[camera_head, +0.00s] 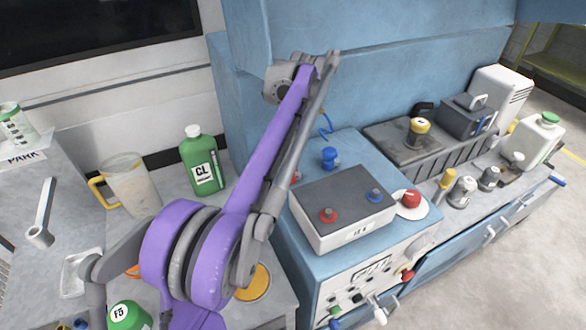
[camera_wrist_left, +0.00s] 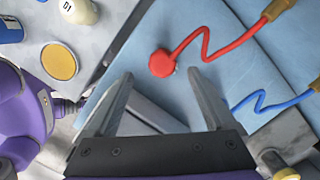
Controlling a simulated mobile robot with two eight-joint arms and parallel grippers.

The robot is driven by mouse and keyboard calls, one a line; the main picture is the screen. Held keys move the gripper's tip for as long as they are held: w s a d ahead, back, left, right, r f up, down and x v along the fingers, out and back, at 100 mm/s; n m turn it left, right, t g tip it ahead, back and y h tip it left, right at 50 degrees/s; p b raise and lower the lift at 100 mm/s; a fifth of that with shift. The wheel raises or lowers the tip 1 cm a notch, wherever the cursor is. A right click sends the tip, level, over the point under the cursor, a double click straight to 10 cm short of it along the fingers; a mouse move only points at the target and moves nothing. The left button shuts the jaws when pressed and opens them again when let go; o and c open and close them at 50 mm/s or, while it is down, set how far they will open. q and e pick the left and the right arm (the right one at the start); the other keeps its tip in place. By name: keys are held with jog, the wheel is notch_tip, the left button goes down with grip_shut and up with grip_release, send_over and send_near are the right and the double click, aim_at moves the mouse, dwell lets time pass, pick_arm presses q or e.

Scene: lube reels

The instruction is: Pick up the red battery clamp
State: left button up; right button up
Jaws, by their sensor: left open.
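The red battery clamp (camera_wrist_left: 162,63) lies on a light blue surface in the left wrist view, with a red zigzag cable (camera_wrist_left: 205,45) running to the upper right. My left gripper (camera_wrist_left: 161,76) is open, and the clamp shows between and just beyond its fingertips. I cannot tell the height gap, and nothing is held. In the head view my purple left arm hides the gripper and most of the clamp. A blue clamp (camera_head: 329,158) stands behind the grey-topped battery (camera_head: 345,205), which has a red terminal (camera_head: 328,215) and a blue terminal (camera_head: 375,195). My right gripper is not in view.
A blue cable (camera_wrist_left: 270,102) lies right of the gripper. The blue cabinet wall (camera_head: 400,45) rises behind the bench. A green bottle (camera_head: 202,165), a clear jug (camera_head: 131,185) and a yellow disc (camera_head: 254,284) stand left. A red knob (camera_head: 411,198) sits right of the battery.

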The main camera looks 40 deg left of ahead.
aim_at(288, 172)
pick_arm(q)
jog(key=f, duration=0.3)
jog(key=shift+s+a+f, duration=0.2)
jog(key=shift+f, duration=0.2)
jog(key=shift+w+a+f+b, duration=0.1)
jog(key=shift+a+f+b, duration=0.1)
jog(key=shift+f, duration=0.7)
jog(key=shift+w+a+f+b, duration=0.1)
jog(key=shift+f+b, duration=0.1)
jog(key=shift+f, duration=0.75)
jog(key=shift+a+f+b, duration=0.15)
jog(key=shift+f+b, duration=0.05)
jog(key=shift+f, duration=0.7)
grip_shut()
